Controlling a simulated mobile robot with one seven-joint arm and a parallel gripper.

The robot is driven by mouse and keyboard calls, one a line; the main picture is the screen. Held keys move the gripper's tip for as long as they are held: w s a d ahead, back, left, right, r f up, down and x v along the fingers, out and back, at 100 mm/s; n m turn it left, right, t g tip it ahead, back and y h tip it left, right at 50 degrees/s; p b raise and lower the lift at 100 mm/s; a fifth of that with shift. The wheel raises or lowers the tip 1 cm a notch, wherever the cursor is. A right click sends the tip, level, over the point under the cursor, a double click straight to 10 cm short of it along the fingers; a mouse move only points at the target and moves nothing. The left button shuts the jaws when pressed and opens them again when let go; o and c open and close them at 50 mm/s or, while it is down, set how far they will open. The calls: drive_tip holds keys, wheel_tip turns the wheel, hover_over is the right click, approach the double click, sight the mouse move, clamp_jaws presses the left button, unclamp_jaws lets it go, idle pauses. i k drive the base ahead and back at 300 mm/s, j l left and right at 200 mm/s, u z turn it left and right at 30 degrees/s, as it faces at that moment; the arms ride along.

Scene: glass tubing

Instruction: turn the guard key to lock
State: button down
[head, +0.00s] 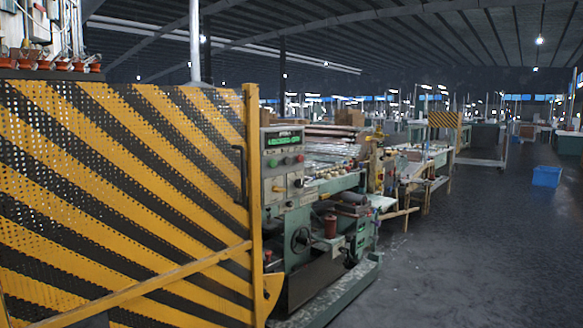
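A guard panel (125,190) of perforated sheet with yellow and black diagonal stripes fills the left of the head view. Its yellow upright edge post (253,200) stands beside the machine, and a yellow diagonal bar crosses its lower part. A dark handle (241,175) is on the panel near that post. I cannot make out a guard key or its lock. A control panel (284,150) with a green display and several coloured buttons stands just right of the post. My gripper is not in view.
A green machine (335,225) with a long bed stands right of the guard, its base reaching into the floor area. Open dark floor (470,255) lies to the right. A blue bin (546,176) stands on it. Another striped panel (444,119) is farther back.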

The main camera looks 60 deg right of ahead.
sight(275, 188)
drive_tip(key=z, duration=1.6)
drive_tip(key=i+l+z, duration=0.15)
drive_tip(key=i+z, duration=0.25)
drive_tip(key=i, duration=0.4)
